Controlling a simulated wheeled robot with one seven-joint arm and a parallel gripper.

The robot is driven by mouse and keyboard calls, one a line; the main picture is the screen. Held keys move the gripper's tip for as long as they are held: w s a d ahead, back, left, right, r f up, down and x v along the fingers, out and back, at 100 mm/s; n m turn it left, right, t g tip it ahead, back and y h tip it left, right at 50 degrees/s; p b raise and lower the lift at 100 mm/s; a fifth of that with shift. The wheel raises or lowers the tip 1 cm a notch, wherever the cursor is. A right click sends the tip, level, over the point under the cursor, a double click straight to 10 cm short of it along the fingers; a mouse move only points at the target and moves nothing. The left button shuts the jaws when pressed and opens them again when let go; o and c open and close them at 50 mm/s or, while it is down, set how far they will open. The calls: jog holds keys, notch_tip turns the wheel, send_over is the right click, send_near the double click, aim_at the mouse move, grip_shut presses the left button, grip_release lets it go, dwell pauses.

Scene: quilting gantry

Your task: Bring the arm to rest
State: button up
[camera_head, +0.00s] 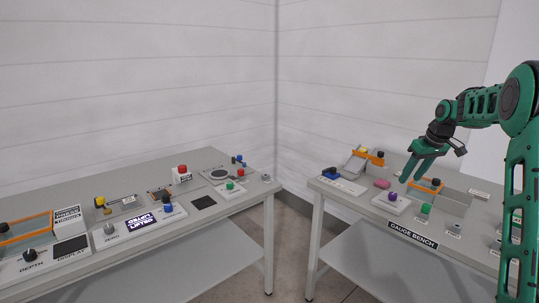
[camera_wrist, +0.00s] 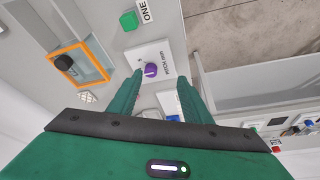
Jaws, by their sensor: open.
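My arm is green and black and reaches in from the right in the head view. My gripper (camera_head: 417,172) is above the gauge bench (camera_head: 378,226), pointing down. In the wrist view my gripper (camera_wrist: 162,92) shows two green fingers apart, with nothing held between them. A purple knob (camera_wrist: 151,70) on a white plate shows between and beyond the fingertips; the purple knob also shows in the head view (camera_head: 392,197). I cannot tell the exact height of the fingertips above the bench.
The gauge bench carries an orange frame with a black knob (camera_wrist: 64,62), a green block (camera_wrist: 129,21), a blue part (camera_head: 331,172) and an orange-handled fixture (camera_head: 367,156). A second grey bench (camera_head: 90,194) with several controls stands at left. An open floor gap (camera_head: 292,236) separates the benches.

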jog(key=s+a+r+m+g+h, duration=0.1)
jog(key=s+a+m, duration=0.2)
jog(key=s, duration=1)
jog(key=s+a+r+m+g, duration=0.1)
jog(key=s+a+r+m, duration=0.15)
jog(key=s, duration=1.05)
jog(key=s+a+f+m+g, duration=0.1)
jog(key=s+a+f, duration=0.2)
jog(key=s, duration=0.9)
jog(key=s+a+f+m+g, duration=0.1)
jog(key=s+a+f, duration=0.3)
jog(key=s, duration=0.9)
jog(key=shift+f+m, duration=0.45)
jog(key=shift+m, duration=0.3)
jog(key=shift+a, duration=0.1)
jog(key=shift+w+f, duration=0.25)
jog(key=shift+w, duration=0.4)
